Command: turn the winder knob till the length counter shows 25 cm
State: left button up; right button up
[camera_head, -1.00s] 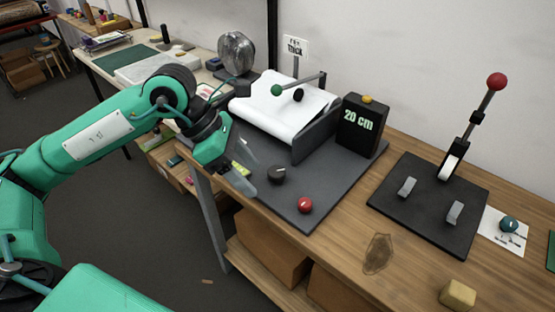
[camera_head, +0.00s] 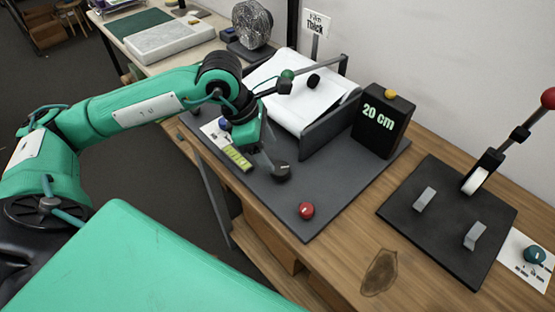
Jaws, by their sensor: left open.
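The length counter (camera_head: 381,121), a black box with a yellow button on top, reads "20 cm" in green. A dark round knob (camera_head: 282,173) with a pale mark sits on the grey base plate. My left gripper (camera_head: 268,160) is open at this knob's left side; I cannot tell whether they touch. The white film (camera_head: 300,92) lies on the machine behind. Another black knob (camera_head: 313,82) and a green-balled lever (camera_head: 288,74) show there. No label shows which knob is the winder. My right gripper is not in view.
A red knob (camera_head: 306,210) stands near the base plate's front corner. A blue knob (camera_head: 224,124) is left of my gripper. A black lever press (camera_head: 440,215) stands at the right. Wooden table (camera_head: 340,250) in front is mostly clear.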

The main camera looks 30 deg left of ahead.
aim_at(279, 168)
pick_arm(q)
jog(key=x, duration=0.4)
jog(key=shift+f, duration=0.1)
jog(key=shift+w+d+f+p, duration=0.1)
jog(key=shift+d+f+p, duration=0.2)
jog(key=shift+f, duration=0.35)
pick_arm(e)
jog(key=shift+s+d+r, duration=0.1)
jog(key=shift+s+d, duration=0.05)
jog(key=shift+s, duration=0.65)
pick_arm(q)
jog(key=c, duration=1)
jog(key=shift+f+b, duration=0.15)
jog(key=shift+b, duration=0.35)
jog(key=shift+n+t+b, duration=0.4)
jog(key=shift+n+b, duration=0.4)
jog(key=shift+b, duration=0.1)
jog(key=shift+n+y+b, duration=0.3)
jog(key=shift+n+b, duration=0.2)
jog(key=shift+n, duration=0.1)
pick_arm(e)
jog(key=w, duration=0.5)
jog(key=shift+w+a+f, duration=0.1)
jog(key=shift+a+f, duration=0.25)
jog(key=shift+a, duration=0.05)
